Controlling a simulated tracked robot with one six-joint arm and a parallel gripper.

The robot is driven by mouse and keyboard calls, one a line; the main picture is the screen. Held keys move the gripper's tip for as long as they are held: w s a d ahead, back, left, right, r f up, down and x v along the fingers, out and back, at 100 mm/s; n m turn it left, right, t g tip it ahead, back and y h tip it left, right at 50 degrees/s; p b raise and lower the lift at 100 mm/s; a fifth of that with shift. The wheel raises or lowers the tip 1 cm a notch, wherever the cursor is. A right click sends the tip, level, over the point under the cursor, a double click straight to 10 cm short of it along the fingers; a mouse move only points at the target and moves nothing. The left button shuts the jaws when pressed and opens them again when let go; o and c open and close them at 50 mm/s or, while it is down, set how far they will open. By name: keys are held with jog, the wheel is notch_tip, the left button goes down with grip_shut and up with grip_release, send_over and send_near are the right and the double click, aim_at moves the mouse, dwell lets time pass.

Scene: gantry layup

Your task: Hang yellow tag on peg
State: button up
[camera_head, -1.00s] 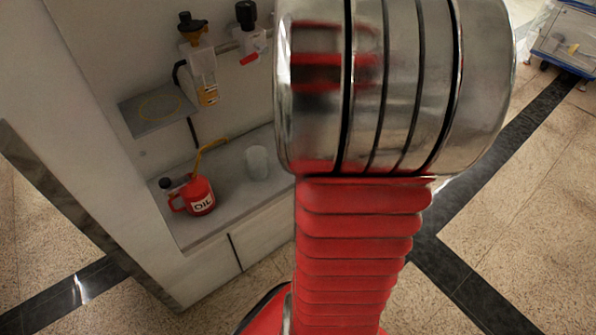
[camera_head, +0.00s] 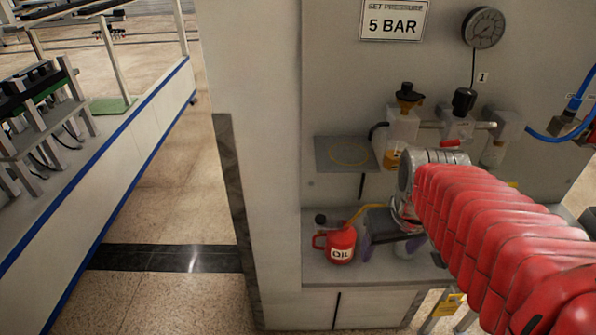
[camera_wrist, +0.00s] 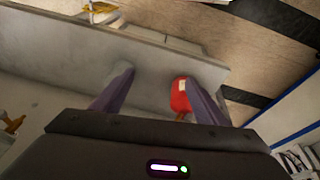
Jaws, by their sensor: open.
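A yellow tag-like piece (camera_head: 447,304) shows low at the front right of the cabinet, partly behind my arm. A yellow piece, likely the same one, shows at the upper left edge of the wrist view (camera_wrist: 98,7). My gripper (camera_head: 388,246) has purple fingers and is over the cabinet's shelf, right of the red oil can (camera_head: 341,246). In the wrist view the fingers of my gripper (camera_wrist: 160,82) are wide apart with nothing between them. I cannot make out a peg in either view.
The oil can (camera_wrist: 181,95) is close to one finger in the wrist view. A blue-edged bench (camera_head: 110,165) stands left, with open floor between.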

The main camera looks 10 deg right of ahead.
jog(key=s+a+r+t, duration=0.1)
jog(key=a+r, duration=0.1)
jog(key=a, duration=0.4)
jog(key=s+a+r+n+t+y, duration=0.1)
jog(key=s+a+r, duration=0.1)
jog(key=a, duration=0.4)
jog(key=shift+t, duration=0.3)
jog(key=shift+o, duration=0.4)
jog(key=shift+d, duration=0.15)
jog(key=s+d+f+m+g, duration=0.1)
jog(key=d+f+g, duration=0.1)
jog(key=d, duration=0.8)
jog(key=s+d+f+m+g, duration=0.1)
jog(key=d+f, duration=0.4)
jog(key=d, duration=0.5)
jog(key=d+f+m+g, duration=0.1)
jog(key=d+f, duration=0.3)
jog(key=d, duration=0.6)
jog(key=shift+s+d+f+g, duration=0.25)
jog(key=shift+s+g, duration=0.15)
jog(key=shift+g, duration=0.4)
jog(key=shift+a+n, duration=0.1)
jog(key=shift+n, duration=0.2)
